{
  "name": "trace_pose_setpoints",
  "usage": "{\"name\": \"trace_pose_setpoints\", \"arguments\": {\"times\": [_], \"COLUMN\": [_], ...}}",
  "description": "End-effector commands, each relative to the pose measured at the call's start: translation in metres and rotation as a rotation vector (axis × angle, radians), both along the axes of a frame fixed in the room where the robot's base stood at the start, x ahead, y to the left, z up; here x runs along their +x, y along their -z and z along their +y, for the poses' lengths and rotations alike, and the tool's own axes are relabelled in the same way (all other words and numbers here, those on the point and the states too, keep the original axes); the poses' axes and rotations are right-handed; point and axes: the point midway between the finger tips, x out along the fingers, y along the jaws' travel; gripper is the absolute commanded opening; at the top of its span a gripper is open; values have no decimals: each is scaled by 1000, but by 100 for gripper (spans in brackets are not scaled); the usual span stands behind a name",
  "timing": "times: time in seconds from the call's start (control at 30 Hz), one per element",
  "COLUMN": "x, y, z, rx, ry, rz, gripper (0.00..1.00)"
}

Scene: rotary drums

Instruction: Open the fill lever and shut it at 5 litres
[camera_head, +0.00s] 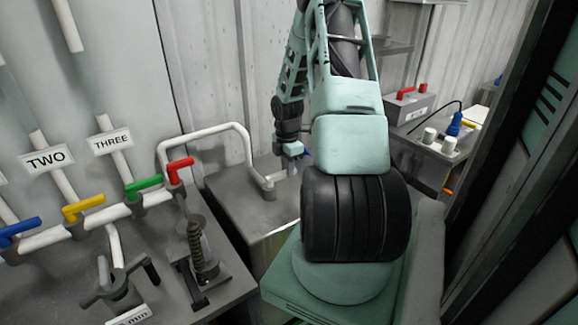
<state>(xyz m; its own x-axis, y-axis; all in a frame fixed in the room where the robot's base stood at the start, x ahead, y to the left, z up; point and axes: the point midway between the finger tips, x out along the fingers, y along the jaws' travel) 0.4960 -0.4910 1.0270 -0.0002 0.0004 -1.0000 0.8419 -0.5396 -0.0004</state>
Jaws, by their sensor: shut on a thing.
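My gripper (291,164) is small in the view, low over the grey metal bench, just right of the lower end of a white pipe (243,140). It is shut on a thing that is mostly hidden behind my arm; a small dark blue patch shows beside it. Coloured levers sit on the white pipework at left: blue (20,228), yellow (84,205), green (144,186) and red (180,166). None of these is touched by my gripper. I cannot make out which lever is the fill lever, and no litre reading is legible.
Signs reading TWO (46,159) and THREE (111,142) stand behind the levers. A clamp-like handle (118,288) and a spring fitting (199,248) are on the left bench. A grey box with red handles (409,104) stands on the right bench. A dark frame closes the right side.

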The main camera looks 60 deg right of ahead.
Motion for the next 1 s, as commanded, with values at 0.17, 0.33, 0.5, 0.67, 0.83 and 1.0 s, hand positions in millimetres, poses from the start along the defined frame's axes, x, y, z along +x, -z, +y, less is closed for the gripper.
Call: {"name": "trace_pose_setpoints", "arguments": {"times": [0.17,0.33,0.5,0.67,0.83,1.0], "x": [5,6,7,7,7,6], "y": [-2,-2,-1,-1,-1,-1], "z": [-3,-3,-3,-3,-3,-3], "rx": [-2,-3,-3,-4,-3,-1], "ry": [-56,-79,-85,-86,-85,-83], "rz": [-3,-3,-3,-4,-3,-2], "gripper": [0,0,0,0,42,42]}}
